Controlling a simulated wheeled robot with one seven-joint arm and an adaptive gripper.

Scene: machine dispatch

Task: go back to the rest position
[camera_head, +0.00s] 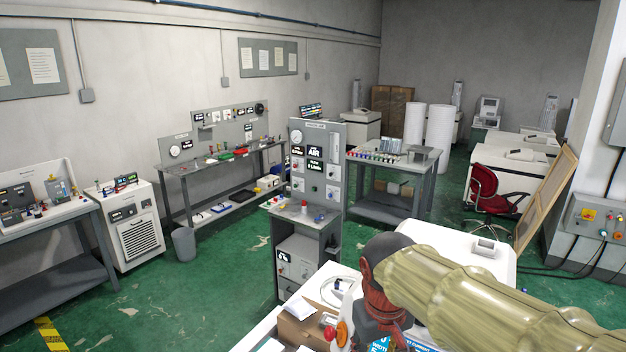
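My arm reaches in from the lower right, with a ribbed olive sleeve and a dark red and black joint at its end. The joint is above a white worktop (262,333) at the bottom of the view. My gripper's fingers cannot be made out; the arm and the frame's lower edge hide that area. Whether anything is held does not show.
On the worktop are a brown cardboard box (302,327) and small items. A grey panel stand (318,165) stands beyond it. A red chair (490,190) is at the right. Benches line the left wall. The green floor (215,285) is clear at left centre.

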